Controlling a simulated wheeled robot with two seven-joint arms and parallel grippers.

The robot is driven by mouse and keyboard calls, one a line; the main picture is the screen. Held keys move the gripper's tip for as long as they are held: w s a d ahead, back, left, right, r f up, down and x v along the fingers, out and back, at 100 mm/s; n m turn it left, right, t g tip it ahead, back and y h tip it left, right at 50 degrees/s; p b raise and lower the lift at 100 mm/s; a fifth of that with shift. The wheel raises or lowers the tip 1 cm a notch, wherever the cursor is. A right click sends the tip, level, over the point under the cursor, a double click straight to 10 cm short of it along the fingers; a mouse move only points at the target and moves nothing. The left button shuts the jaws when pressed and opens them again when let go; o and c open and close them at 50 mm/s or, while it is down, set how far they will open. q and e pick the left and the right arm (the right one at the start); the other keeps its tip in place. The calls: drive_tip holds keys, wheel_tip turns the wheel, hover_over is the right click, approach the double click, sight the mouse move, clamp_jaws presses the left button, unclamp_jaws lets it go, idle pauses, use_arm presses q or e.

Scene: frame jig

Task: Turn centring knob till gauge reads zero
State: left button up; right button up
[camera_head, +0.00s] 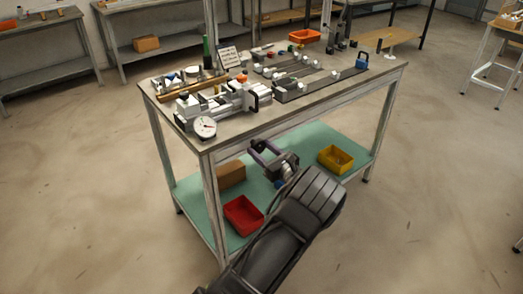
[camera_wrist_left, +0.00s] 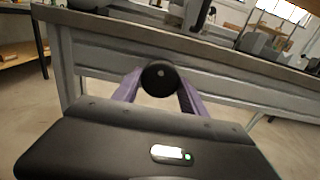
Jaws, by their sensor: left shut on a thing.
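My left gripper (camera_head: 257,149) has purple fingers and is in front of the table's front edge, a little below the top. A round white dial gauge (camera_head: 205,127) stands at the table's front left corner, beside the silver and black jig (camera_head: 232,98). Its dial has a red mark, but the reading is too small to tell. My right gripper is out of view.
The workbench top (camera_head: 300,105) has clear room along its front edge. A dark plate with white clamps (camera_head: 322,80) lies to the right of the jig. On the green lower shelf are a red bin (camera_head: 243,215), a yellow bin (camera_head: 335,159) and a cardboard box (camera_head: 230,175).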

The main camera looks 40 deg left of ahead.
use_arm(q)
drive_tip(key=n+b, duration=0.3)
drive_tip(key=shift+f, duration=0.2)
drive_tip(key=n+b, duration=0.8)
drive_tip(key=b, duration=0.1)
drive_tip(key=shift+w+d+f, duration=0.1)
drive_tip(key=n+b, duration=0.7)
drive_tip(key=b, duration=0.3)
drive_tip(key=shift+n+b, duration=0.3)
drive_tip(key=shift+b, duration=0.05)
drive_tip(key=shift+r+n+b, duration=0.4)
drive_tip(key=shift+n+b, duration=0.3)
drive_tip(key=shift+b, duration=0.15)
drive_tip(key=o, duration=1.3)
